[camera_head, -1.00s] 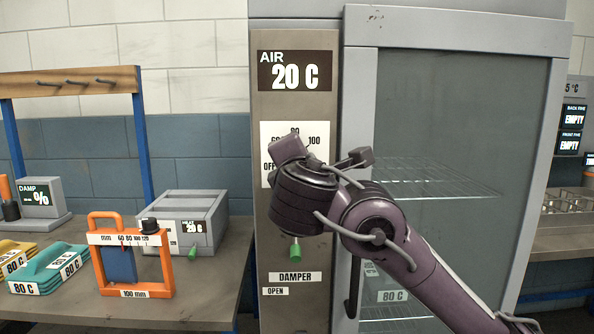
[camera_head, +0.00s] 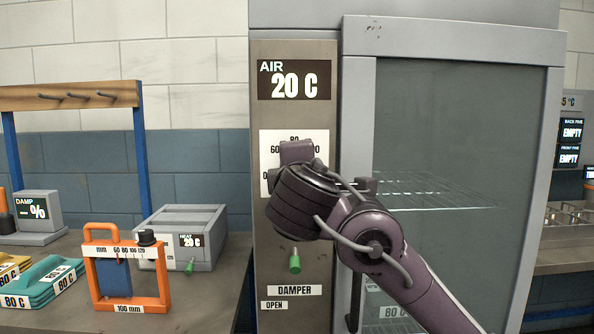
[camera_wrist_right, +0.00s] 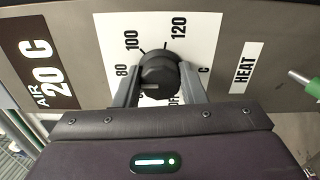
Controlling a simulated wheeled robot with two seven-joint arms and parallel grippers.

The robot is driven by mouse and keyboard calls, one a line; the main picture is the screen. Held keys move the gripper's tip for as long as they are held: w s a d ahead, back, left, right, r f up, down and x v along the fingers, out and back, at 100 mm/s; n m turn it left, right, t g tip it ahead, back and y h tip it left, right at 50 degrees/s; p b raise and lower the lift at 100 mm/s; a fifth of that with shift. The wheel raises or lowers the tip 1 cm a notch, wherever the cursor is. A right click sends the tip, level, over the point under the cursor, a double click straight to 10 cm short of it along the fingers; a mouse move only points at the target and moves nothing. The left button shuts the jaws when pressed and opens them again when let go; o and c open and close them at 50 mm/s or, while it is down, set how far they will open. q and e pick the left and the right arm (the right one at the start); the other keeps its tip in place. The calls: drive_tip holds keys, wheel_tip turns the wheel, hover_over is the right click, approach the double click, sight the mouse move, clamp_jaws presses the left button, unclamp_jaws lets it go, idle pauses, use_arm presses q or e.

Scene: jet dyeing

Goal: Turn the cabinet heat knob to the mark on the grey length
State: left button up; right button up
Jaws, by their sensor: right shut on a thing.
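The cabinet heat knob (camera_wrist_right: 159,75) is dark and round, on a white dial plate (camera_wrist_right: 200,48) with 80, 100 and 120 readable beside it. My right gripper (camera_wrist_right: 160,88) is shut on the knob, one finger on each side. A pale line shows on the knob's lower part, but I cannot tell which number it points to. In the head view my right gripper (camera_head: 296,152) covers the knob and much of the dial. The cabinet display (camera_head: 294,80) reads AIR 20 C. I cannot identify a grey length in view. My left gripper is not in view.
A green damper lever (camera_head: 295,262) sits below the gripper. The glass cabinet door (camera_head: 460,130) is to the right. On the left bench are an orange frame (camera_head: 128,308), a grey heat box (camera_head: 200,215), and green (camera_head: 48,270) and yellow bundles marked 80 C.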

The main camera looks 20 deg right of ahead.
drive_tip(key=o, duration=1)
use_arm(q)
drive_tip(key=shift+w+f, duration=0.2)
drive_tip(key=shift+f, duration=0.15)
use_arm(e)
drive_tip(key=v, duration=0.8)
drive_tip(key=shift+w, duration=0.1)
